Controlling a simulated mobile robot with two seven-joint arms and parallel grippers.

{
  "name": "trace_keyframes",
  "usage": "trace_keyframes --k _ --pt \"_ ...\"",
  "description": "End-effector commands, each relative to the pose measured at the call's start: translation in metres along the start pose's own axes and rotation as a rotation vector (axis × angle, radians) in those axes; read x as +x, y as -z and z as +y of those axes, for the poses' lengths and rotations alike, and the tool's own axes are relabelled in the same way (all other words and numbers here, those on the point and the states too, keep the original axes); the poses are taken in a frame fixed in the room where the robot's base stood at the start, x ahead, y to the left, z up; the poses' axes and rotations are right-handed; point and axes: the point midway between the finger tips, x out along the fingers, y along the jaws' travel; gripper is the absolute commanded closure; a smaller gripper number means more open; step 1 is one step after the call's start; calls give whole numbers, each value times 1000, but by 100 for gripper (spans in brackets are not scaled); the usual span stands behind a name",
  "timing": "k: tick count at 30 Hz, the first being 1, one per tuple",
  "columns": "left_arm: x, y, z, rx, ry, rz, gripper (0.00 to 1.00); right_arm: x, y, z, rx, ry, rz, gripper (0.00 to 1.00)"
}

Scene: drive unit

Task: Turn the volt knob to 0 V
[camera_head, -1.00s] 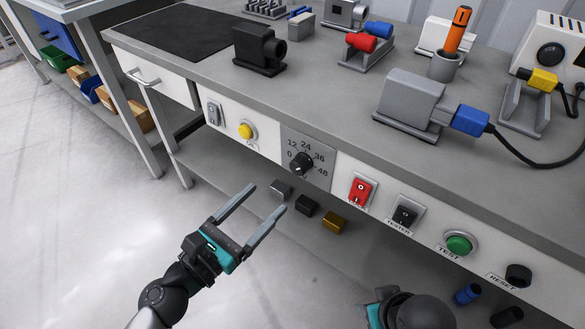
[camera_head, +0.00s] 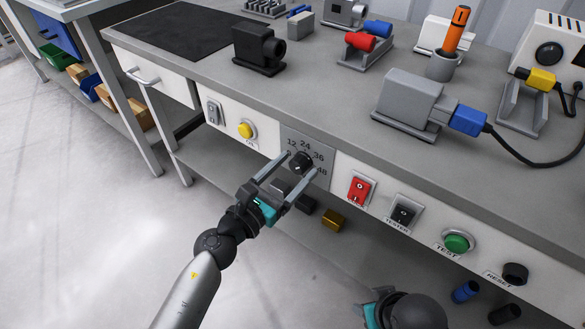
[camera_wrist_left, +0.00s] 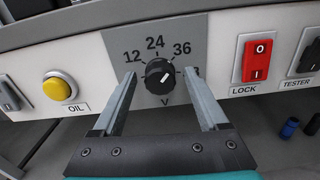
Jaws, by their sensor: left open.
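The volt knob (camera_head: 301,162) is black and round, on a grey dial plate (camera_head: 318,150) in the bench's front panel. The wrist view shows the knob (camera_wrist_left: 160,76) with a white mark slanting up to the right, roughly toward 36. The scale reads 12, 24, 36; my fingers partly cover 48 and the 0 side. My left gripper (camera_head: 302,164) is open, its fingertips on either side of the knob in both views (camera_wrist_left: 159,73). I see no clear contact. Part of my right arm (camera_head: 372,312) shows at the bottom; its fingers cannot be made out.
A yellow OIL button (camera_head: 246,130) is left of the dial. The red LOCK switch (camera_head: 361,189), black TESTER switch (camera_head: 403,214), green TEST button (camera_head: 457,242) and black RESET knob (camera_head: 515,273) are to its right. Small blocks, including a brass one (camera_head: 333,220), lie below the panel.

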Motion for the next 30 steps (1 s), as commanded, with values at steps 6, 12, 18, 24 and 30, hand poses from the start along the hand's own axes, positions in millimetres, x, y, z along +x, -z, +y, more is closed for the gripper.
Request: trace_keyframes --k 6,12,18,24,30 --pt "0 0 0 0 0 0 41 0 0 0 0 1 0 50" --pt "0 0 0 0 0 0 63 0 0 0 0 1 0 50" --pt "0 0 0 0 0 0 86 0 0 0 0 1 0 50" --pt "0 0 0 0 1 0 100 0 1 0 0 1 1 50" --pt "0 0 0 -10 1 0 100 -1 1 0 1 0 2 50"
